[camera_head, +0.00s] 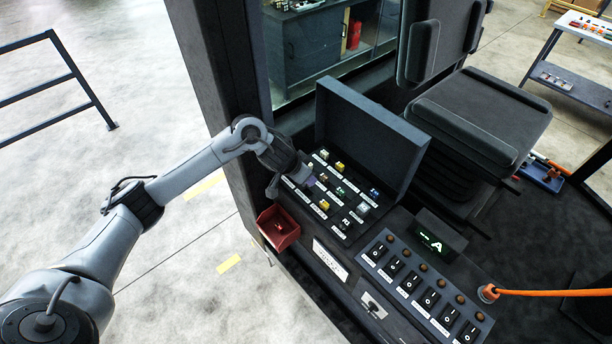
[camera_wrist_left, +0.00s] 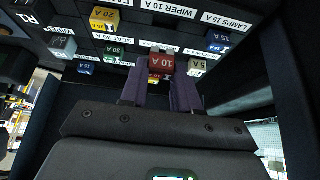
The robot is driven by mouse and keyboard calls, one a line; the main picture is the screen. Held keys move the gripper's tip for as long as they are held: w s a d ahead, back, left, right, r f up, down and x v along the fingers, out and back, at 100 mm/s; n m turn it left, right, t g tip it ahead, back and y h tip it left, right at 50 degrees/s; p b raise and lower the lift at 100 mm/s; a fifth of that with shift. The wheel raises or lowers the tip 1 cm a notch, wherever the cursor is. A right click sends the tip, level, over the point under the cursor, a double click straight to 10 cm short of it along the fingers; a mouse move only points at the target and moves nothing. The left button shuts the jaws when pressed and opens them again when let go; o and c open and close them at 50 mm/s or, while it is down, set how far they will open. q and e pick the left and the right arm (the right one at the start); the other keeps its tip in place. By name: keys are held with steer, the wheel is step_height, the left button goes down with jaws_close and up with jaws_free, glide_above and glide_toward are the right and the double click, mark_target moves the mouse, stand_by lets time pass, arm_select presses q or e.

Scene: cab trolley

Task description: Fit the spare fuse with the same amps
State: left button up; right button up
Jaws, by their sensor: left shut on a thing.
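My left gripper (camera_head: 309,183) is over the left side of the open fuse box (camera_head: 327,219). In the left wrist view its purple fingers (camera_wrist_left: 161,88) are shut on a red fuse (camera_wrist_left: 167,64) marked 10 A. The fuse box shows rows of coloured fuses with white labels. A WIPER 10 A label (camera_wrist_left: 175,12) and a LAMPS 15 A label (camera_wrist_left: 228,20) are readable. A yellow fuse (camera_wrist_left: 105,18) marked 20 A and a tan fuse (camera_wrist_left: 197,66) marked 5 A stand in the box. I cannot tell whether the held fuse touches a socket.
The raised lid (camera_head: 370,135) stands behind the fuses. A red bin (camera_head: 278,228) with a small red thing inside sits at the front left. To the right are a switch panel (camera_head: 425,290), a green display (camera_head: 437,238), an orange cable (camera_head: 550,292) and a seat (camera_head: 480,115).

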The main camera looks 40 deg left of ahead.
arm_select(q)
steer(key=shift+f+b, duration=1.25)
steer(key=shift+b, duration=0.25)
steer(key=shift+f, duration=0.8)
steer(key=shift+p, duration=0.9)
stand_by(1.5)
steer(key=shift+f, duration=0.6)
stand_by(1.0)
steer(key=o, duration=1.1)
